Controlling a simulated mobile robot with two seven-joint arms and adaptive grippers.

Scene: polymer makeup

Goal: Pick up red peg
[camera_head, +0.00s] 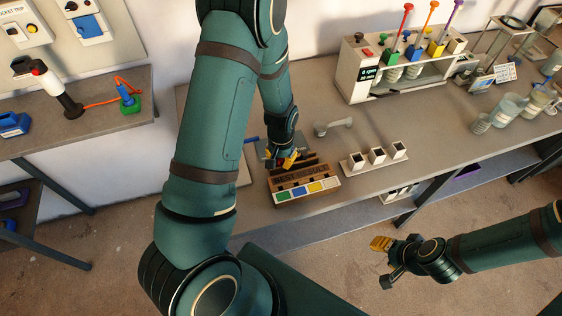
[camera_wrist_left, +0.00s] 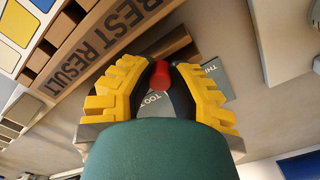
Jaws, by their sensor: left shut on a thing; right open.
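The red peg (camera_wrist_left: 160,76) shows in the left wrist view as a small rounded red piece between the yellow ridged fingers of my left gripper (camera_wrist_left: 159,88). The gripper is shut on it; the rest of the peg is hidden. In the head view my left gripper (camera_head: 283,160) is low over the table, just behind the wooden "BEST RESULT" rack (camera_head: 322,173), and the peg cannot be made out there. The rack also shows in the left wrist view (camera_wrist_left: 100,47). My right gripper (camera_head: 383,258) is open and empty, away from the table's front edge.
A holder with three white cups (camera_head: 376,157) stands right of the rack. A grey spoon-like piece (camera_head: 332,127) lies behind it. A white machine (camera_head: 392,68) with coloured-handled tools stands at the back. Glass beakers (camera_head: 509,107) are at right. The table (camera_head: 440,135) has free room between them.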

